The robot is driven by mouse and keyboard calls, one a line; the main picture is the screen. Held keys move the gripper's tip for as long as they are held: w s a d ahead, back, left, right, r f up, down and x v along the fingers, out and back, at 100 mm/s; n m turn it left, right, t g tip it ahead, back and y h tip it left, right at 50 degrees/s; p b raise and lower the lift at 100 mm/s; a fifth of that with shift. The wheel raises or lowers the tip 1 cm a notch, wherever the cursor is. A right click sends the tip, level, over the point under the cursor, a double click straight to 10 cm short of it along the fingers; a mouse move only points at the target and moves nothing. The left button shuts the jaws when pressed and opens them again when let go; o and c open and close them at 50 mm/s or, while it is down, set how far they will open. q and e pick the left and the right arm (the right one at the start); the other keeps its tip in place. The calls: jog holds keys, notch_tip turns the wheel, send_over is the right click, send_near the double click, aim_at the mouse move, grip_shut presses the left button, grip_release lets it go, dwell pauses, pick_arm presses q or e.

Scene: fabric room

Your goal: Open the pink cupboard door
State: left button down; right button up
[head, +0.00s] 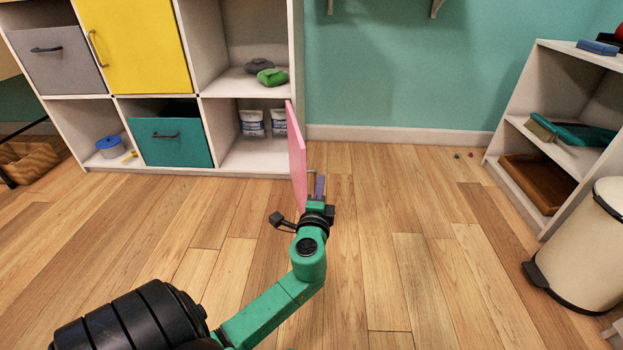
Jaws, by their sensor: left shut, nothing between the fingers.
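The pink cupboard door (297,155) is on the lower right compartment of the white shelf unit (297,60). It stands swung out from the front, seen nearly edge-on, and the compartment behind it is open to view. My left gripper (319,186) is at the right side of the door, close to its handle (312,172). Its fingers are shut with nothing between them. I cannot tell whether it touches the door. My right gripper is not in view.
White containers (252,122) stand inside the open compartment. A teal drawer (170,142) and a yellow door (133,45) are to the left. A cream bin (590,245) and a low shelf (500,120) stand at right. The wooden floor between is mostly clear.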

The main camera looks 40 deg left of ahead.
aim_at(301, 163)
pick_arm(q)
jog(key=b+x, duration=0.4)
jog(key=x, duration=0.6)
jog(key=s+a, duration=0.2)
jog(key=s, duration=0.1)
jog(key=shift+s+r+b, duration=0.1)
jog(key=shift+s+b, duration=0.1)
jog(key=shift+b, duration=0.15)
